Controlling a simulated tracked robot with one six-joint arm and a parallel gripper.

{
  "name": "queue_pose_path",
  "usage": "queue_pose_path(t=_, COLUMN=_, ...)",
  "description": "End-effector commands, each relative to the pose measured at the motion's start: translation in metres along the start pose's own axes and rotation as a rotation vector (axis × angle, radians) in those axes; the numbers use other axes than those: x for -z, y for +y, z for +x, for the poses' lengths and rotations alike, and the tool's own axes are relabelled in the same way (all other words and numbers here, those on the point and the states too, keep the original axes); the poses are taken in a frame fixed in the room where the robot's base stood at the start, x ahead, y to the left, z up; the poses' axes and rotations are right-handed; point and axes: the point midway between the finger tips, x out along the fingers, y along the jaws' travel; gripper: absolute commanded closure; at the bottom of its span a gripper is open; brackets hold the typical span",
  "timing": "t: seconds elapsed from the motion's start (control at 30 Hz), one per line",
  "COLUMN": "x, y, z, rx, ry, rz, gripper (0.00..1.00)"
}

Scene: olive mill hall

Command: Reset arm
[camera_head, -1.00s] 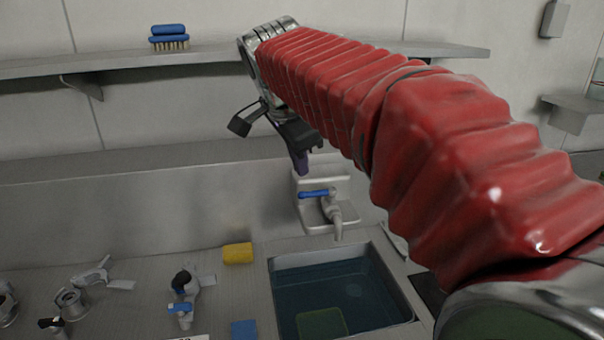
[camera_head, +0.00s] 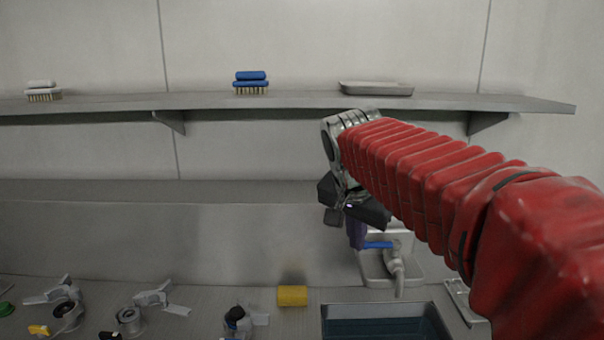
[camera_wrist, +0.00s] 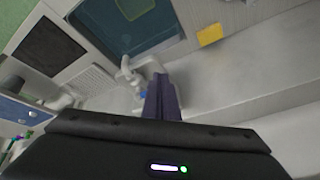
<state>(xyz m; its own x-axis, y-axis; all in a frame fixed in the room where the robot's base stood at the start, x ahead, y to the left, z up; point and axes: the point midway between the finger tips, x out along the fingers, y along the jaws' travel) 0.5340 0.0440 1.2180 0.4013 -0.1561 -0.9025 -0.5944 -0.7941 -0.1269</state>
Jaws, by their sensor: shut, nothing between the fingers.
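My red-sleeved arm reaches in from the right in the head view. My gripper (camera_head: 357,234) hangs at its end, in front of the wall behind the counter and just left of the tap. In the wrist view my gripper (camera_wrist: 163,92) shows as dark purple fingers held together with nothing between them. The tap with a blue handle (camera_head: 394,262) is partly hidden behind the gripper and arm. The sink (camera_head: 385,327) lies below and right of the gripper, and its water also shows in the wrist view (camera_wrist: 135,28).
A shelf (camera_head: 300,100) above holds a blue brush (camera_head: 251,83), a white brush (camera_head: 43,91) and a tray (camera_head: 376,88). A yellow sponge (camera_head: 292,296) lies left of the sink. Metal valve fittings (camera_head: 130,318) stand along the counter's left. Air left of the gripper is clear.

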Motion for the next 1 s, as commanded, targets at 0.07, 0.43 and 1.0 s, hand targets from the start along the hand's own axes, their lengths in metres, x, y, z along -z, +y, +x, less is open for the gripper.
queue_pose_path(t=0.07, x=-0.015, y=0.011, z=0.007, rx=0.011, ry=-0.019, rz=-0.102, gripper=1.00)
queue_pose_path(t=0.43, x=-0.095, y=0.079, z=0.029, rx=0.093, ry=-0.067, rz=-0.527, gripper=1.00)
queue_pose_path(t=1.0, x=-0.197, y=0.180, z=0.047, rx=0.171, ry=-0.035, rz=-0.667, gripper=1.00)
